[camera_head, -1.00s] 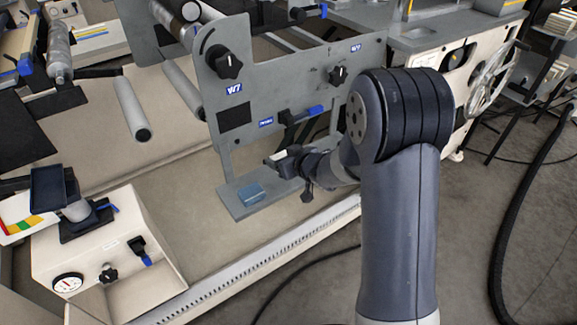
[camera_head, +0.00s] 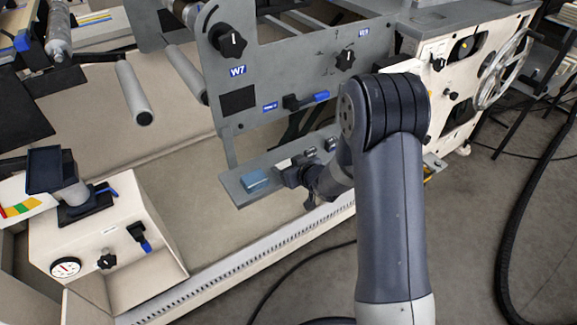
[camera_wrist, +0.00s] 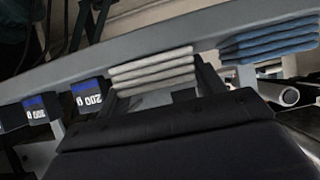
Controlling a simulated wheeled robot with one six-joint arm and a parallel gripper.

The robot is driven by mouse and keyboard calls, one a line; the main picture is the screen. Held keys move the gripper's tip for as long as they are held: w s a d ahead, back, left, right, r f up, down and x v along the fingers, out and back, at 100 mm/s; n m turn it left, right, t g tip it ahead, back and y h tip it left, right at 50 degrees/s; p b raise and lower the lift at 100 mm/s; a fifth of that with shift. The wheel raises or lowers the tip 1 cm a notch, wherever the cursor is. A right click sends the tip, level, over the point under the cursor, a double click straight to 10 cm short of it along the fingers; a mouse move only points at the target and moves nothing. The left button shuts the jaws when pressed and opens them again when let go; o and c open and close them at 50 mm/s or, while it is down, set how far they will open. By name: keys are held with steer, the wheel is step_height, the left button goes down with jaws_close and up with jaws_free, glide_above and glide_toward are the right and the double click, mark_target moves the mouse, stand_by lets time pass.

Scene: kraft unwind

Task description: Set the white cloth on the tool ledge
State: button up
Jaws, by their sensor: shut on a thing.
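The white cloth (camera_wrist: 150,68) is a folded stack between the fingers of my gripper (camera_wrist: 155,86) in the wrist view. In the head view, my gripper (camera_head: 291,172) is at the front of the grey tool ledge (camera_head: 237,191), with a pale bit of the cloth (camera_head: 284,163) showing. The ledge also crosses the wrist view as a grey bar (camera_wrist: 120,50) behind the cloth. I cannot tell whether the cloth touches the ledge. A folded blue cloth (camera_head: 254,180) lies on the ledge to the left; it also shows in the wrist view (camera_wrist: 270,43).
Dark 200 g blocks (camera_wrist: 90,94) are on one side in the wrist view; small metal items (camera_head: 320,147) sit along the ledge. A grey panel (camera_head: 285,60) with knobs stands above it. A cream box (camera_head: 100,245) with a gauge is at the lower left.

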steer(key=o, duration=1)
steer(key=shift+r, duration=0.1)
steer(key=shift+s+d+r+p, duration=0.1)
steer(key=shift+r+p, duration=0.1)
steer(key=shift+p, duration=0.1)
steer(key=p+v, duration=0.1)
steer(key=v, duration=1)
steer(key=shift+s+d+p, duration=0.15)
steer(key=shift+s+p, duration=0.15)
steer(key=shift+p, duration=0.05)
